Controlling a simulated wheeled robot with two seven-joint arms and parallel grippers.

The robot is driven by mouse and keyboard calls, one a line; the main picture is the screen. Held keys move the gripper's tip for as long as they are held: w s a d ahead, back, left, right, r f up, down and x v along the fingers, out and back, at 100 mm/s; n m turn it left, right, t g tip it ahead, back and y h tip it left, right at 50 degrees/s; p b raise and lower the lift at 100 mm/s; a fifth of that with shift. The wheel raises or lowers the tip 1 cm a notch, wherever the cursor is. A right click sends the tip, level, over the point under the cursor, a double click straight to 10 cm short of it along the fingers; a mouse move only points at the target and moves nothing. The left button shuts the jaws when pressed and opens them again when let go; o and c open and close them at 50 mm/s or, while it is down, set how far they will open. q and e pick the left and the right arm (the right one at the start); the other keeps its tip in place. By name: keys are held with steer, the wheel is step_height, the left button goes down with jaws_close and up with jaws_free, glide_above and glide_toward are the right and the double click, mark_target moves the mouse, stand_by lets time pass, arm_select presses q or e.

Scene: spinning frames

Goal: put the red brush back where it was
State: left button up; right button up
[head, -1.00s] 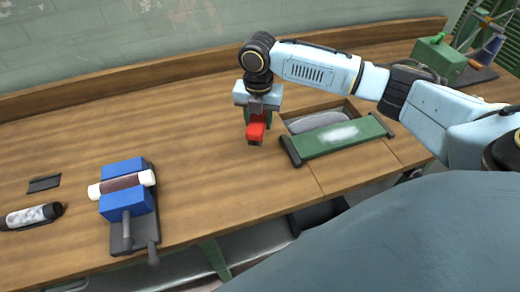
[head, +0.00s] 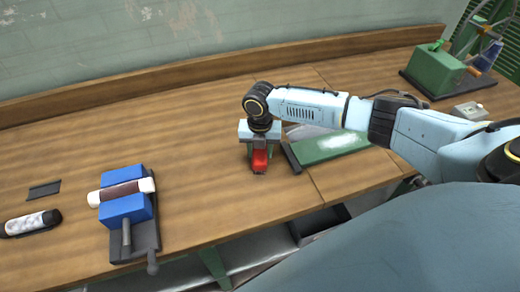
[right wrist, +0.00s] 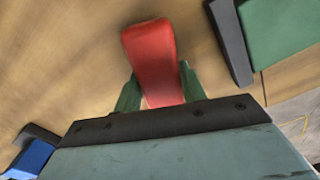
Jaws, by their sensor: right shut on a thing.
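The red brush (head: 260,161) is held in my right gripper (head: 259,152), which is shut on it, over the bench just left of the green panel (head: 322,149). In the right wrist view the brush (right wrist: 150,55) sticks out between the two green fingers of my gripper (right wrist: 160,92), with wood beneath it. I cannot tell whether the brush touches the bench top. My left gripper is not in view.
A blue clamp (head: 126,209) holding a white-ended brown roller (head: 122,191) stands on the left. A dark-and-white cylinder (head: 31,222) and a dark flat strip (head: 44,190) lie further left. A green machine (head: 436,70) stands at the far right. Bench (head: 195,170) between clamp and gripper is clear.

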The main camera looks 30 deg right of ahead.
steer(key=o, duration=0.9)
steer(key=shift+f, duration=0.1)
step_height(320, 180, up, 12)
steer(key=shift+r, duration=0.2)
